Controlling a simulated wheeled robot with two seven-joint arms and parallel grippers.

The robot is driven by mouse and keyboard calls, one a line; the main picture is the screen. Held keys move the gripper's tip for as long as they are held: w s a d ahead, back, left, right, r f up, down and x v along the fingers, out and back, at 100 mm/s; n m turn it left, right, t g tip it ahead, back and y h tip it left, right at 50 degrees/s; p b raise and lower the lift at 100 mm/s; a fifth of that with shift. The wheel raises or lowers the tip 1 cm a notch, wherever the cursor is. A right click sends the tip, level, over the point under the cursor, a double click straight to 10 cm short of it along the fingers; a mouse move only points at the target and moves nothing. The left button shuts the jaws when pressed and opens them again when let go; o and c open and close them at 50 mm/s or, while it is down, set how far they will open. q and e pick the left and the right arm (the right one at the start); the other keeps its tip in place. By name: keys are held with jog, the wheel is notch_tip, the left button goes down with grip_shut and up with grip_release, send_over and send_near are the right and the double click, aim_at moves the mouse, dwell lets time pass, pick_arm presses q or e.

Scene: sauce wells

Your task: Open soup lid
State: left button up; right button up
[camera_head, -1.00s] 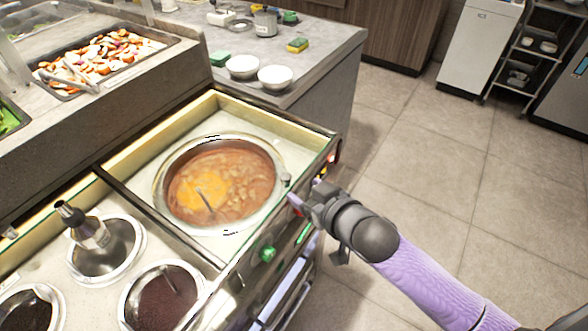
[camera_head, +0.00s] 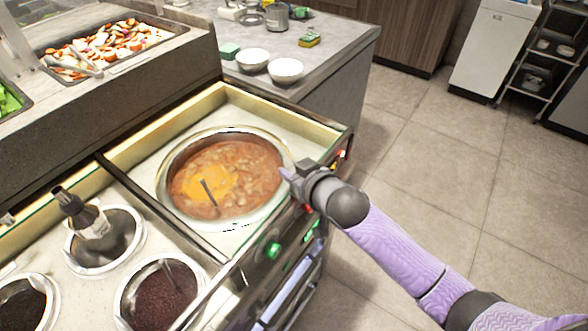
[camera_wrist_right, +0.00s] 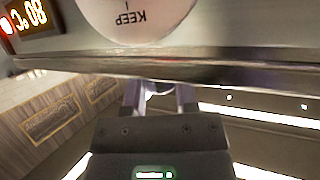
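The soup pot (camera_head: 165,196) sits in the counter well at the middle of the head view. Orange-brown soup (camera_head: 236,180) shows inside its shiny round rim, with a thin dark handle (camera_head: 208,191) over it. I cannot tell whether a clear lid covers it. My right gripper (camera_head: 288,173) is at the pot's right rim, and hides the small knob there. In the right wrist view its two fingers (camera_wrist_right: 159,97) stand apart, with a small shiny rounded thing (camera_wrist_right: 158,88) between or just behind them. Contact is unclear. My left gripper is not in view.
A metal edge (camera_wrist_right: 200,68) crosses the right wrist view, close above the fingers. A green knob (camera_head: 273,250) is on the counter's front. Left of the pot are a well with a bottle (camera_head: 85,215) and a dark sauce well (camera_head: 165,298). Open floor lies right.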

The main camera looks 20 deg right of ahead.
grip_shut()
dwell(1.0)
